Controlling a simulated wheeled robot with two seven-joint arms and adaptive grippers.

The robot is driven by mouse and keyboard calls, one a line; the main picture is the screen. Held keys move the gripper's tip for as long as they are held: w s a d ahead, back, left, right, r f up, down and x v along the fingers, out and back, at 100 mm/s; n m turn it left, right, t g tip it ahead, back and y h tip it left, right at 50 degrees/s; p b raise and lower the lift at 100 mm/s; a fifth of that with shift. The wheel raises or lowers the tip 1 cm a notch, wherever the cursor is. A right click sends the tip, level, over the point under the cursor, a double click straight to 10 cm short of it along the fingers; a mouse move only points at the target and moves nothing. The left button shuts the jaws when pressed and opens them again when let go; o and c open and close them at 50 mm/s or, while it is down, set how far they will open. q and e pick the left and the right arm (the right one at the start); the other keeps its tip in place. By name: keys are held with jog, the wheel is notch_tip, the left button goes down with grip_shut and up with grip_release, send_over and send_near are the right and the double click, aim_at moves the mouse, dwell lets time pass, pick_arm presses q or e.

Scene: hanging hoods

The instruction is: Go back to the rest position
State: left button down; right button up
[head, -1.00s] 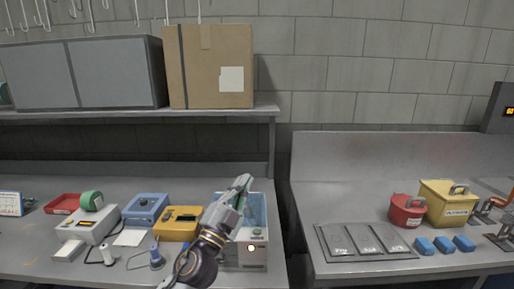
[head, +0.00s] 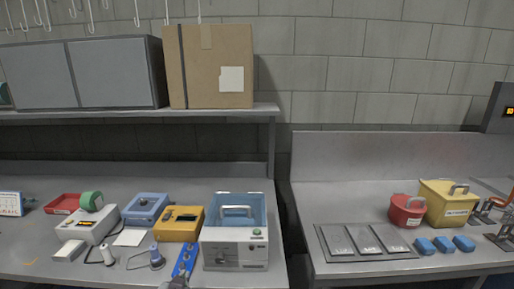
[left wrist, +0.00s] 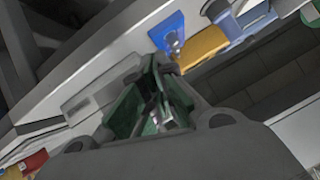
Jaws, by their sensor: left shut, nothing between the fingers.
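My left gripper (left wrist: 156,66) shows in the left wrist view with its green-lined fingers together and nothing between them. Beyond its fingertips in that view are the bench edge and a blue item. In the head view the raised left arm no longer covers the grey-and-blue bath box (head: 236,247), which stands whole on the left bench (head: 30,240) with a handle in its open top. A small grey part at the bottom edge, below a blue strip-like item (head: 185,261), is too cut off to identify. My right gripper is in neither view.
A yellow device (head: 180,224), a blue device (head: 146,208) and a white device with a green roll stand left of the box. A shelf above carries a cardboard box (head: 212,70). The right bench holds metal plates, a red pot, a yellow box and blue blocks.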

pick_arm(q)
jog(key=s+f+g+h, duration=0.1)
jog(key=s+f+g, duration=0.4)
jog(key=s, duration=0.4)
jog(key=s+f+g+h, duration=0.1)
jog(key=s+f+g, duration=0.2)
jog(key=s+f, duration=0.45)
jog(key=s+a+f+g, duration=0.1)
jog(key=s+f, duration=0.1)
jog(key=f, duration=1.4)
jog(key=s+a+f, duration=0.1)
jog(key=s+f, duration=0.1)
jog(key=f, duration=1.4)
jog(key=s+a+f, duration=0.2)
jog(key=s+f, duration=0.7)
jog(key=s, duration=0.1)
jog(key=s+a+f+g, duration=0.1)
jog(key=s+a+f, duration=0.2)
jog(key=s+f, duration=0.7)
jog(key=shift+s+a+y, duration=0.3)
jog(key=shift+s+a, duration=0.05)
jog(key=shift+s, duration=0.2)
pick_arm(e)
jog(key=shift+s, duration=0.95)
